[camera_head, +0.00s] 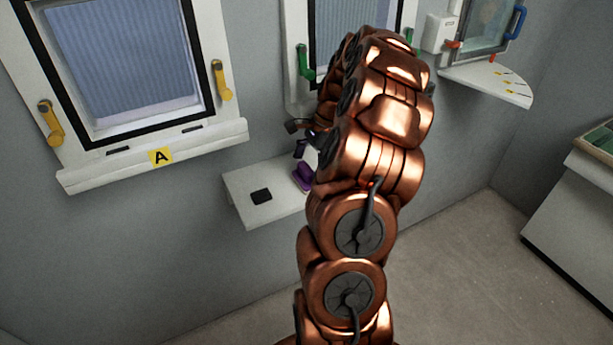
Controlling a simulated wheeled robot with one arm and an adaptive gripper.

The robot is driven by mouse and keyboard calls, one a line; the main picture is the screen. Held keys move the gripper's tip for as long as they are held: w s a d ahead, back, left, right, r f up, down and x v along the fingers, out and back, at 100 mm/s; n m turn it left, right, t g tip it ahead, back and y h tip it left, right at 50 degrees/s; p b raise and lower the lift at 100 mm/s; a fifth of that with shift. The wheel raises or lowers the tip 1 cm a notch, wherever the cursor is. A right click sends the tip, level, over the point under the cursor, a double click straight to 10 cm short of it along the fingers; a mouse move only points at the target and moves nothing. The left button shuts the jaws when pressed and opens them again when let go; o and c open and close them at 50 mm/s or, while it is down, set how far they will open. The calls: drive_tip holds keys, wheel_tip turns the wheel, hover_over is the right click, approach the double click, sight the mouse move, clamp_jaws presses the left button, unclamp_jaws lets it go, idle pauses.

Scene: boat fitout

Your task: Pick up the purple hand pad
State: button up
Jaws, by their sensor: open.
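The purple hand pad (302,179) lies on a small white wall shelf (236,198), near the middle of the picture. My arm covers its right side and the right part of the shelf. My gripper (298,139) is above the pad and partly hidden behind my arm. Its dark fingers stick out to the left and are open. A small purple patch shows at the lower finger; I cannot tell what it belongs to. A gap shows between the gripper and the pad on the shelf.
A small black block (261,195) lies on the shelf, left of the pad. A window marked A (160,157) with yellow handles and a protruding sill is at upper left. Another window with a green handle (305,62) stands behind my arm. A white corner shelf (487,83) is at upper right.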

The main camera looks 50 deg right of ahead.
sight(306, 168)
drive_tip(key=shift+x, duration=1.6)
drive_tip(key=shift+c, duration=0.2)
drive_tip(key=c, duration=0.9)
drive_tip(key=shift+r, duration=0.1)
drive_tip(key=shift+r, duration=0.6)
wheel_tip(306, 168, up, 2)
drive_tip(key=shift+s+d+r+b, duration=0.1)
drive_tip(key=shift+b, duration=0.35)
drive_tip(key=s+d+r+b, duration=0.1)
drive_tip(key=s+d+b, duration=0.2)
drive_tip(key=s, duration=1.2)
drive_tip(key=shift+d+r, duration=0.2)
drive_tip(key=shift+d, duration=0.95)
